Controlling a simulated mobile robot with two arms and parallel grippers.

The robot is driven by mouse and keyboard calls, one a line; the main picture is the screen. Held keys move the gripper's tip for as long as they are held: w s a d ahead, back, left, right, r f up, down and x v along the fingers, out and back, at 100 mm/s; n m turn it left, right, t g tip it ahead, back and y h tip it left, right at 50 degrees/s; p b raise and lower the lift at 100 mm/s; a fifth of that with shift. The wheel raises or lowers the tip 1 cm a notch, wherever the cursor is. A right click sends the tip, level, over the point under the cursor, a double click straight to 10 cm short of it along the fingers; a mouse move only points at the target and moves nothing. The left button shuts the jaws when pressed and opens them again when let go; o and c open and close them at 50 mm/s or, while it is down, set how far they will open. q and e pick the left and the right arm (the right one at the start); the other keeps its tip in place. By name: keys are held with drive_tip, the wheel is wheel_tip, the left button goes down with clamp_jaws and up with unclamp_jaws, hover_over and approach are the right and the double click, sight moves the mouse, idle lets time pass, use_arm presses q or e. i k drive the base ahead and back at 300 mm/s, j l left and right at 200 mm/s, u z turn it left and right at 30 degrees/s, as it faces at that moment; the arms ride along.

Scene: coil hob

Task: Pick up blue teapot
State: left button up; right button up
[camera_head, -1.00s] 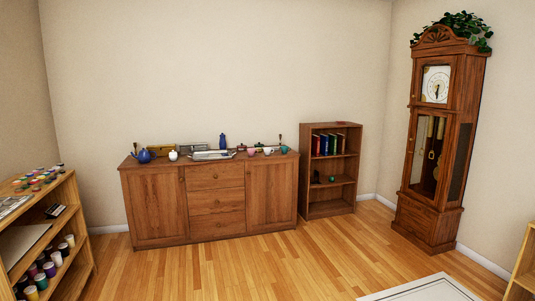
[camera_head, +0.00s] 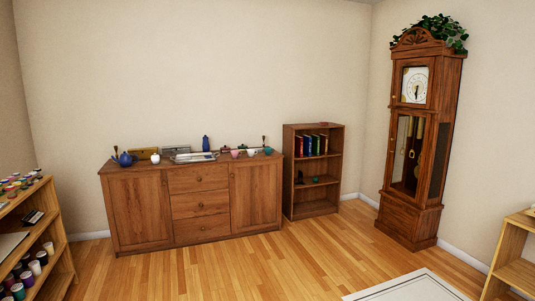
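The blue teapot (camera_head: 123,159) stands upright at the left end of the top of the wooden sideboard (camera_head: 203,206), across the room against the back wall. A small white pot (camera_head: 155,158) is just to its right. Neither of my grippers shows in the head view, so I cannot see whether they hold anything.
A silver tray (camera_head: 193,158), a blue bottle (camera_head: 206,143) and several cups share the sideboard top. A paint shelf (camera_head: 48,240) is at left, a bookcase (camera_head: 312,172) and tall clock (camera_head: 418,140) at right. The wooden floor (camera_head: 230,270) before the sideboard is clear.

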sight(125, 159)
drive_tip(key=i+j+u, duration=0.35)
drive_tip(key=i, duration=0.35)
drive_tip(key=i+j+u, duration=0.3)
drive_tip(key=i, duration=0.4)
drive_tip(key=i+u, duration=0.35)
drive_tip(key=i, duration=2.65)
